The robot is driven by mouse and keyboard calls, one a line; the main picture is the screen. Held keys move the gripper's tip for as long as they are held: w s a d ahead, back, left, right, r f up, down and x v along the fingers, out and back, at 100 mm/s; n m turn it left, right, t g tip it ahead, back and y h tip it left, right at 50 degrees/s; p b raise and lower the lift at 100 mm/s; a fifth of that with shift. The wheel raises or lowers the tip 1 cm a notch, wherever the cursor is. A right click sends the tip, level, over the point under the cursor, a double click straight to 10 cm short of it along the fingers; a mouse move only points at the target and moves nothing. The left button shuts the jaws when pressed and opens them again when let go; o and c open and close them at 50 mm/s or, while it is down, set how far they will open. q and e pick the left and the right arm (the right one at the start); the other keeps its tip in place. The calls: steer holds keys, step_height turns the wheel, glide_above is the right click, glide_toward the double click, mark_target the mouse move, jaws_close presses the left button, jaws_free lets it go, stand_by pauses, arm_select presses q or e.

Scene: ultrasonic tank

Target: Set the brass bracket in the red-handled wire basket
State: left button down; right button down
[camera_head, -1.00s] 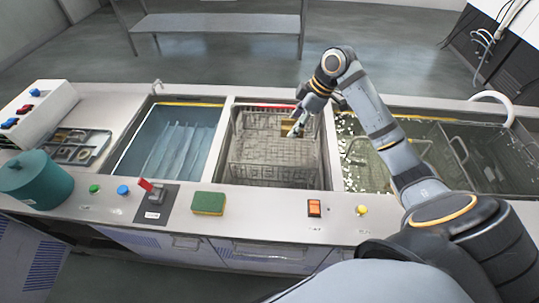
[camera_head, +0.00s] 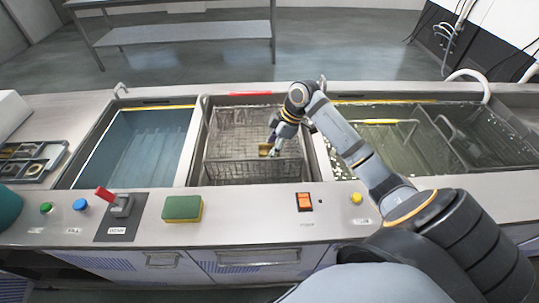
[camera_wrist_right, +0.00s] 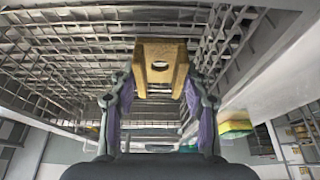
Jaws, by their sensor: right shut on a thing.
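The brass bracket (camera_head: 264,149) is gripped at the tip of my right gripper (camera_head: 274,152), inside the outline of the wire basket (camera_head: 232,122). The basket sits in the middle tank and has a red handle (camera_head: 250,93) at its far rim. In the right wrist view the bracket (camera_wrist_right: 150,50) is a brass block with a hole, between the two fingers of my right gripper (camera_wrist_right: 160,92). Wire mesh (camera_wrist_right: 70,62) surrounds it there. I cannot tell whether the bracket touches the basket floor. My left gripper is not in view.
A blue-water tank (camera_head: 145,148) lies to the left, and a tank with murky water (camera_head: 390,142) to the right. On the front ledge are a green-yellow sponge (camera_head: 183,208), a red lever (camera_head: 105,194) and an orange switch (camera_head: 304,201). A parts tray (camera_head: 30,160) stands far left.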

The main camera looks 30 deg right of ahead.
steer(key=shift+f, duration=1.85)
steer(key=c, duration=0.9)
jaws_free()
steer(key=shift+f, duration=0.1)
steer(key=shift+c, duration=0.2)
steer(key=v, duration=1.2)
steer(key=shift+s, duration=0.2)
